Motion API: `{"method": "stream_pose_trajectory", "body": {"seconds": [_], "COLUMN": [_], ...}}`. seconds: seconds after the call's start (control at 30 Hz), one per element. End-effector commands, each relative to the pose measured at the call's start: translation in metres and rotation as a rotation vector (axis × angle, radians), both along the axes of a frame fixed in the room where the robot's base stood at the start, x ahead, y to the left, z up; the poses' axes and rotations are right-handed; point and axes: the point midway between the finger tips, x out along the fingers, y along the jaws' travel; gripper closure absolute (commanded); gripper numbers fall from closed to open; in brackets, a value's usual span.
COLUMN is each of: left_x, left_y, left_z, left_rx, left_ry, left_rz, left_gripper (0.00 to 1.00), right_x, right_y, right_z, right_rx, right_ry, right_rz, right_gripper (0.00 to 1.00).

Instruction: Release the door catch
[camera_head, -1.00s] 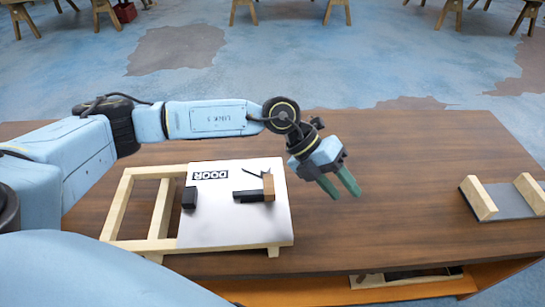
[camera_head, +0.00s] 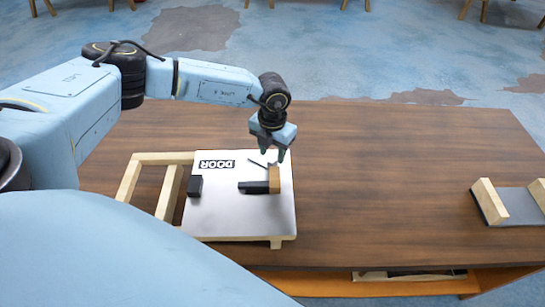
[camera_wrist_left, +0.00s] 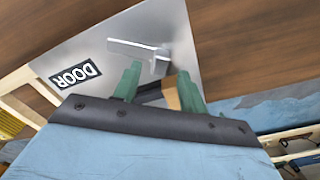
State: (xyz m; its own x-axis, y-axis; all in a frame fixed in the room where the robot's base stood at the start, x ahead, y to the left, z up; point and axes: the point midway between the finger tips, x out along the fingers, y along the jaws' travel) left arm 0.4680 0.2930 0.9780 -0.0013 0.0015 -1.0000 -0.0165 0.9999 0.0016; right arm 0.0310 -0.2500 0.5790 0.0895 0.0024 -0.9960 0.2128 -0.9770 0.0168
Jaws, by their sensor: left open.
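The silver door panel (camera_head: 235,215), labelled DOOR, lies flat on a wooden frame (camera_head: 128,182) on the table. The catch is a thin grey lever (camera_head: 258,163) beside a small wooden block (camera_head: 274,180) and a black bar (camera_head: 254,188). In the left wrist view the lever (camera_wrist_left: 130,50) is L-shaped, and its end lies near the fingertips. My left gripper (camera_head: 272,158) points down over the block and lever, open. In the left wrist view its green fingers (camera_wrist_left: 159,70) stand apart, with part of the block (camera_wrist_left: 171,97) between them. Contact cannot be told. My right gripper is out of view.
A black block (camera_head: 194,187) sits on the panel's left part. A grey plate with wooden blocks (camera_head: 489,202) lies at the table's right. The table (camera_head: 390,180) between is clear. Another wooden frame (camera_head: 400,275) shows on a shelf below the front edge.

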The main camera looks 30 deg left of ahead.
Motion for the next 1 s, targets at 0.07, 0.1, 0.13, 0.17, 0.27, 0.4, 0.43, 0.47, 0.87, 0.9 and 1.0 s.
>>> {"method": "stream_pose_trajectory", "body": {"seconds": [0.07, 0.1, 0.13, 0.17, 0.27, 0.4, 0.43, 0.47, 0.87, 0.9, 1.0], "left_x": [0.0, 0.0, 0.0, 0.0, 0.0, 0.0, 0.0, 0.0, 0.0, 0.0, 0.0], "left_y": [0.0, 0.0, -0.001, 0.0, -0.001, -0.001, -0.001, -0.001, -0.001, -0.001, 0.0], "left_z": [-0.013, -0.019, -0.022, -0.025, -0.031, -0.034, -0.034, -0.034, -0.034, -0.034, -0.034], "left_rx": [0.001, 0.0, -0.001, -0.001, -0.001, -0.001, -0.001, -0.002, -0.002, -0.002, -0.002], "left_ry": [0.002, 0.002, 0.001, 0.001, 0.0, -0.001, -0.001, -0.001, -0.001, -0.001, -0.001], "left_rz": [0.0, 0.0, 0.0, 0.0, -0.001, -0.001, -0.001, -0.001, -0.001, -0.001, 0.0], "left_gripper": [0.58, 0.58, 0.58, 0.58, 0.58, 0.58, 0.58, 0.58, 0.94, 0.99, 1.0], "right_x": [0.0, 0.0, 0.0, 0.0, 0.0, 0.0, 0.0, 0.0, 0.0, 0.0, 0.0], "right_y": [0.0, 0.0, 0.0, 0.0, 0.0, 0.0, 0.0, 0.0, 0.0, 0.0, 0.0], "right_z": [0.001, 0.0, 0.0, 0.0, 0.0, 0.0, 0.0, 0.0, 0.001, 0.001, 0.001], "right_rx": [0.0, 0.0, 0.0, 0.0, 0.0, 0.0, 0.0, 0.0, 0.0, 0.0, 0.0], "right_ry": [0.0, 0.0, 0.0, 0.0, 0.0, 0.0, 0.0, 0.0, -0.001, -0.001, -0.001], "right_rz": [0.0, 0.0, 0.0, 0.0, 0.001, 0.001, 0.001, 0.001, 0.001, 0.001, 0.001], "right_gripper": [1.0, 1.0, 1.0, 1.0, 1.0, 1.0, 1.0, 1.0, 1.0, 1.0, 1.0]}}
